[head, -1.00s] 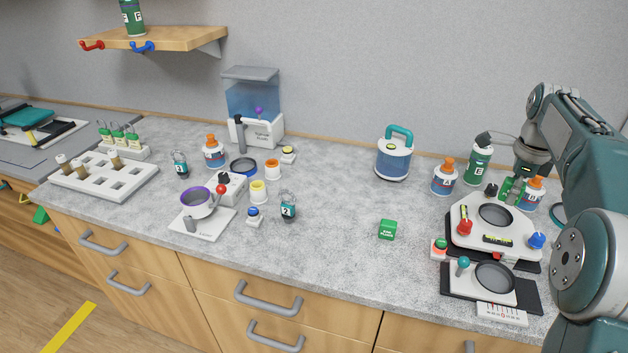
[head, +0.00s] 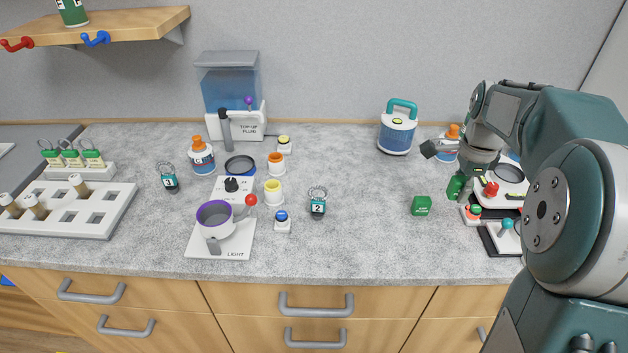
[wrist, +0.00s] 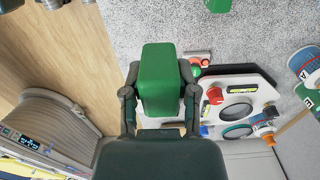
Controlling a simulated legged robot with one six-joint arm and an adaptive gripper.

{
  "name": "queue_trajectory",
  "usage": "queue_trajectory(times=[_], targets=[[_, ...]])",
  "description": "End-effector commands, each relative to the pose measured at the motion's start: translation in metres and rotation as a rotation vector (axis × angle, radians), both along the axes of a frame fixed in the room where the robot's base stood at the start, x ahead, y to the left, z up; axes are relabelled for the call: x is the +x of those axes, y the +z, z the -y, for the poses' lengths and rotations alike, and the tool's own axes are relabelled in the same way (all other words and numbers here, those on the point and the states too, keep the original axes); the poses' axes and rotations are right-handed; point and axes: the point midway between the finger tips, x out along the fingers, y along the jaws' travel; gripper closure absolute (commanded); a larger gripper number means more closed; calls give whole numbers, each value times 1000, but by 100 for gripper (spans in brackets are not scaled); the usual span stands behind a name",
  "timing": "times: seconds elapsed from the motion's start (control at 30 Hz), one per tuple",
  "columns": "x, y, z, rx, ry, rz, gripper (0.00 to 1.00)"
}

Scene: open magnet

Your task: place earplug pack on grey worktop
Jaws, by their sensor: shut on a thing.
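My gripper (wrist: 160,98) is shut on a green pack (wrist: 162,75), held between the two fingers in the wrist view. No label shows on its visible faces. In the head view my gripper (head: 468,178) is at the right with the green pack (head: 455,188), near the left side of the white device; its exact height is unclear. The grey worktop (head: 365,240) spans the head view. A similar green pack with white lettering (head: 422,206) sits on it, left of my gripper; the lettering is too small to read surely.
The white device with red knob (wrist: 238,95) and a small red-and-green button unit (head: 472,212) are close to my gripper. A blue-and-white canister with teal handle (head: 398,130) stands behind. A number 2 tag (head: 318,203) lies left. Worktop between tag and green pack is clear.

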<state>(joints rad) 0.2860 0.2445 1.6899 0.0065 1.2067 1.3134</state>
Motion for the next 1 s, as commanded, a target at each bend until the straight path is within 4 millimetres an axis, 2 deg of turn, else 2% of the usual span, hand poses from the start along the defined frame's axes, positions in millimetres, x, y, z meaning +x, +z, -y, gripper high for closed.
queue_trajectory(times=[0.03, 0.1, 0.27, 0.7, 0.83, 1.0], targets=[[-13, -4, 5, 0, 6, -1, 86], [-25, -8, 9, -2, 19, -1, 86], [-34, -14, 3, -5, 35, -2, 86], [-22, -55, -88, -6, 39, -3, 86], [-20, -80, -103, -5, 37, -6, 86], [-17, -100, -120, -6, 34, -4, 86]])
